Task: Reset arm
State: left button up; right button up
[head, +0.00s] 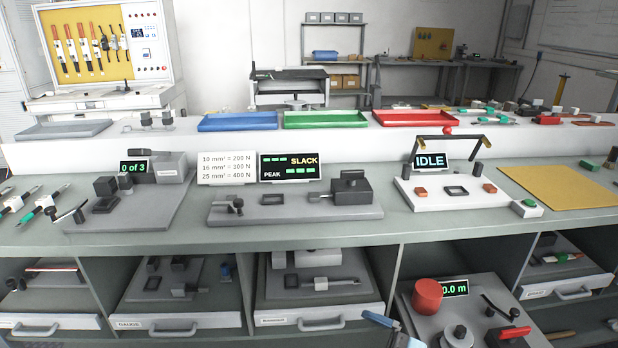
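A white test fixture (420,196) on the right of the bench has a display (431,161) reading IDLE. A dark arched bar (432,138) with tan ends and a red ball (447,130) stands raised over it. A middle grey fixture (225,212) has a display (290,167) reading SLACK and PEAK. A left grey fixture (160,212) reads 0 of 3.
Green-handled tools (40,208) lie at the far left. Blue (238,122), green (325,120) and red (414,118) trays stand on the back ledge. A yellow mat (560,187) lies at right. Drawers (320,318) and a red-knobbed fixture (427,296) are below. The bench's front strip is clear.

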jog(key=s+d+f+m+t+h, duration=0.5)
jog(key=s+d+f+m+h, duration=0.4)
jog(key=m+h, duration=0.65)
pick_arm(q)
jog(key=s+a+r+p, duration=0.1)
jog(key=r+p, duration=0.7)
jog(key=p, duration=0.7)
jog(key=s+a+r+g+y+p, duration=0.1)
jog(key=a+r+p, duration=0.1)
jog(key=r+p, duration=0.6)
jog(key=p, duration=0.7)
jog(key=shift+r+g+y+p, duration=0.3)
jog(key=shift+r+p, duration=0.05)
jog(key=shift+p, duration=0.05)
pick_arm(e)
jog(key=s+d+r+m+g, duration=0.1)
jog(key=s+r, duration=0.3)
jog(key=r, duration=1.1)
jog(key=shift+d+g, duration=0.35)
jog(key=shift+g, duration=0.05)
